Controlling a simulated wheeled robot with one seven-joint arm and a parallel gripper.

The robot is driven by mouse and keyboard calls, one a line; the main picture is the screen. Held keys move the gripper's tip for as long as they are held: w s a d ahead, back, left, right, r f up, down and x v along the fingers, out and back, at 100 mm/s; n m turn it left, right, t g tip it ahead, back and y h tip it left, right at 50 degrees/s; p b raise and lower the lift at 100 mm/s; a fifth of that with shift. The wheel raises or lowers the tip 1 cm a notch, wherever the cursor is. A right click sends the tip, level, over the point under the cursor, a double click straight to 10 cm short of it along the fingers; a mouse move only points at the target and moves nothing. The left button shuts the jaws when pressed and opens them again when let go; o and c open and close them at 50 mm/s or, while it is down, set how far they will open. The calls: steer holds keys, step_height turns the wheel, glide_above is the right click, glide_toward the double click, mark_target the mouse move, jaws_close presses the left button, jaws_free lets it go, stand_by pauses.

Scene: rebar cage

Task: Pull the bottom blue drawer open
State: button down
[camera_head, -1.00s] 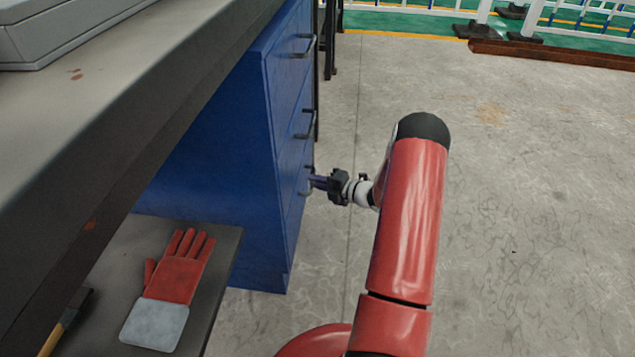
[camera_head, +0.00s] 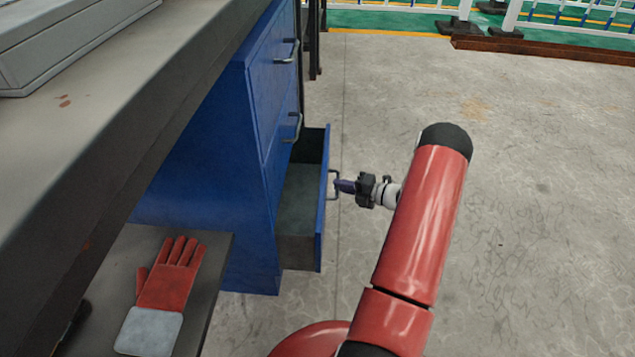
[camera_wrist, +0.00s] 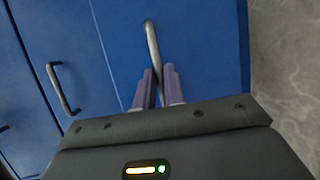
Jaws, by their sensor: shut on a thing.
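The bottom blue drawer (camera_head: 323,199) stands partly pulled out of the blue cabinet (camera_head: 212,180) in the head view, and its grey inside shows and looks empty. My gripper (camera_head: 338,185) is at the front of this drawer, shut on its metal handle (camera_head: 334,176). In the wrist view, the handle (camera_wrist: 151,42) runs down between the two purple fingers of my gripper (camera_wrist: 158,72). The lower end of the handle is hidden by the fingers. The drawers above it are closed, with their handles (camera_head: 291,52) showing.
A grey workbench top (camera_head: 110,110) overhangs at the left. A red and grey glove (camera_head: 170,280) lies on a lower shelf (camera_head: 205,290). Concrete floor (camera_head: 530,190) to the right is open. White railings (camera_head: 400,8) and a rusty beam (camera_head: 540,50) stand far back.

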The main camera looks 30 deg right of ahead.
steer(key=s+d+b, duration=0.1)
steer(key=s+d, duration=0.5)
steer(key=d, duration=0.3)
steer(key=s+d+b, duration=0.1)
steer(key=s+d, duration=0.5)
steer(key=d, duration=0.2)
steer(key=shift+d, duration=0.35)
steer(key=shift+f, duration=0.1)
steer(key=c, duration=1.5)
jaws_free()
steer(key=v, duration=0.8)
